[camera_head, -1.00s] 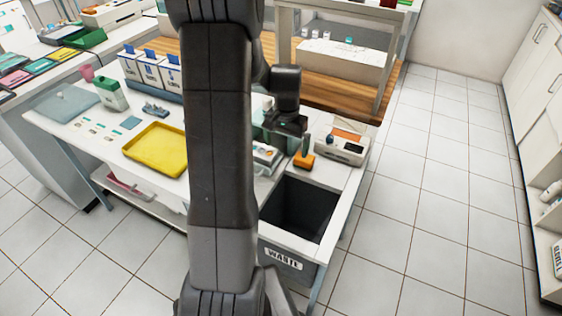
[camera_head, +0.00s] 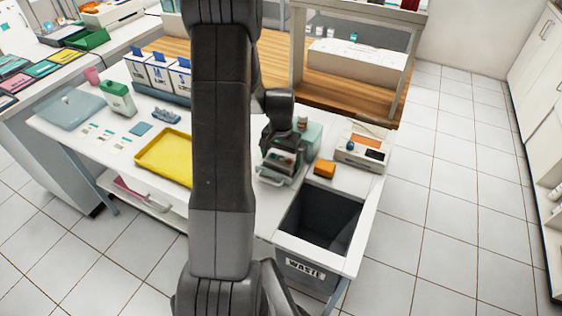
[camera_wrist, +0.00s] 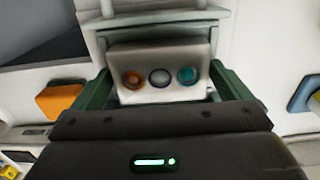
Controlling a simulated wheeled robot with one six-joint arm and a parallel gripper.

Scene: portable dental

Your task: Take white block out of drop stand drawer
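The white block (camera_wrist: 143,61) carries an orange, a grey and a teal round spot on its face. It shows in the wrist view at the front of the pale grey-green drop stand (camera_wrist: 150,31). My gripper (camera_wrist: 161,78) has a green finger on each side of the block, with narrow gaps that look open; contact is unclear. In the head view, the stand (camera_head: 313,137) is partly behind my arm, and my gripper (camera_head: 278,150) is at its front. The drawer's edges are mostly hidden by the block and fingers.
An orange block (camera_head: 325,168) lies right of the stand, and a white device (camera_head: 359,150) stands beyond it. An open waste bin (camera_head: 318,218) is in front. A yellow tray (camera_head: 165,155) lies to the left. The floor at right is free.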

